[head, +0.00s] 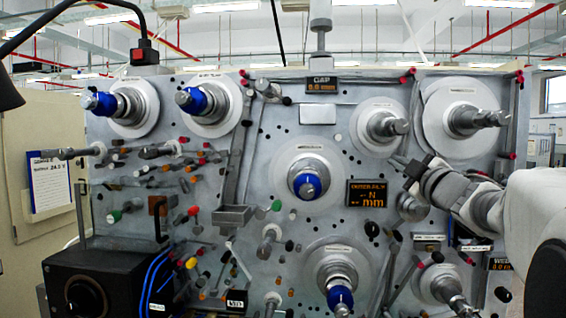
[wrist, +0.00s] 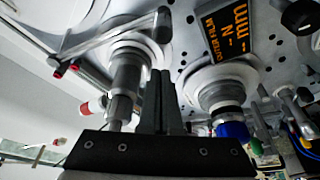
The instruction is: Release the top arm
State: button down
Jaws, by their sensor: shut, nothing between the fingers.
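My gripper (head: 402,164) is at the right half of the upright grey panel, just below the upper spindle (head: 385,126) and right of the display. Its two dark fingers (wrist: 158,98) are together and empty in the wrist view. A thin grey arm with a red tip (wrist: 105,42) crosses the wrist view at upper left, beyond the fingers and apart from them. In the head view a long grey arm (head: 513,115) with red tips runs down the panel's right edge. I cannot tell which arm is the top arm.
Large spindles with white discs project from the panel, including the upper right one (head: 475,120) and a blue-capped one (head: 308,183). The display (head: 367,193) is left of my gripper. Several small rollers and pegs crowd the panel's left (head: 160,170). A black box (head: 100,285) stands at lower left.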

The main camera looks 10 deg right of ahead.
jog(key=w, duration=0.2)
jog(key=w+r+p, duration=0.1)
jog(key=w, duration=0.2)
jog(key=shift+w, duration=0.15)
jog(key=d+f, duration=0.1)
jog(key=s+d+f, duration=0.1)
jog(key=d, duration=0.1)
jog(key=shift+d+f, duration=0.1)
jog(key=shift+f, duration=0.05)
jog(key=s+d+n+g+p, duration=0.1)
jog(key=s+d+n+p, duration=0.1)
jog(key=d+n, duration=0.2)
jog(key=d, duration=0.3)
jog(key=shift+f+y, duration=0.25)
jog(key=shift+y, duration=0.05)
jog(key=shift+s+d, duration=0.1)
jog(key=shift+d, duration=0.1)
jog(key=shift+a, duration=0.1)
